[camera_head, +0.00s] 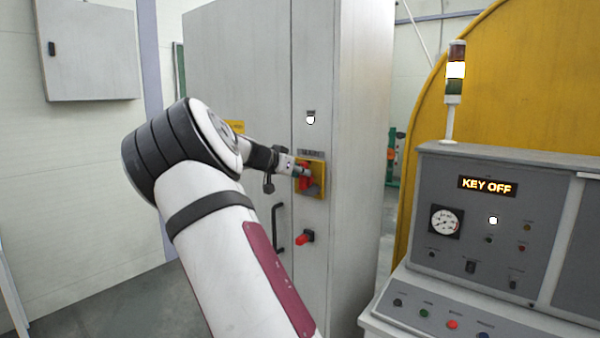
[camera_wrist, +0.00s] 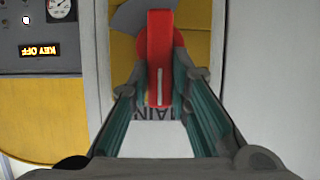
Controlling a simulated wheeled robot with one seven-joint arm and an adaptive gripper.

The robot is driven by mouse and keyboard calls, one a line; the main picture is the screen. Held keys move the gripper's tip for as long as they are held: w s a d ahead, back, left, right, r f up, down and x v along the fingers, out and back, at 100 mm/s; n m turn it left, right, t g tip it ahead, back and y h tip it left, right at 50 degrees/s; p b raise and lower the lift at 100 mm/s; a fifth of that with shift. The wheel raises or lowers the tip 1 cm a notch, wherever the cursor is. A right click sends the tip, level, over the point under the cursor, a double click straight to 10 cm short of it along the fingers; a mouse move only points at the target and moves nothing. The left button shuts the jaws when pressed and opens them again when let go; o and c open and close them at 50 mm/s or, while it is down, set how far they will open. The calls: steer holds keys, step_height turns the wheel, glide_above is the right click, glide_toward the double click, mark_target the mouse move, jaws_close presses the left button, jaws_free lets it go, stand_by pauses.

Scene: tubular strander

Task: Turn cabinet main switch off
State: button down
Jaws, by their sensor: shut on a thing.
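The main switch is a red rotary handle (camera_wrist: 160,58) on a yellow plate (camera_head: 318,180) on the front of the grey cabinet (camera_head: 335,90). In the wrist view the handle stands lengthwise in the picture, with a white mark near its lower end. My gripper (camera_head: 299,170) is at the switch, its fingers closed on both sides of the red handle. In the wrist view my gripper (camera_wrist: 168,100) has a fingertip on each side of the handle's lower part. Part of a label reading "MAIN" shows between the fingers. My gripper hides part of the handle in the head view.
A lit white lamp (camera_head: 310,119) is above the switch and a red knob (camera_head: 305,237) below it. A black door handle (camera_head: 278,228) is lower left. A control desk (camera_head: 480,225) showing "KEY OFF" stands to the right, with a signal tower (camera_head: 455,75).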

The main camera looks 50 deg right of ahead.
steer(key=shift+w+a+f+n+g+h+b, duration=0.1)
steer(key=shift+w+f+n+g+h+b, duration=0.5)
steer(key=shift+n+g+b, duration=1.15)
steer(key=shift+w+f+n+g+h+b, duration=0.6)
steer(key=shift+n+b, duration=0.4)
steer(key=shift+n, duration=1.7)
steer(key=shift+w+a+f+n+g+h+b, duration=0.1)
steer(key=shift+w+f+n+g+h+b, duration=0.35)
steer(key=shift+n+g+h+b, duration=1.25)
steer(key=shift+n+t+y+p, duration=0.35)
steer(key=shift+n+t+y, duration=0.35)
steer(key=shift+y, duration=0.3)
steer(key=c, duration=1.5)
jaws_free()
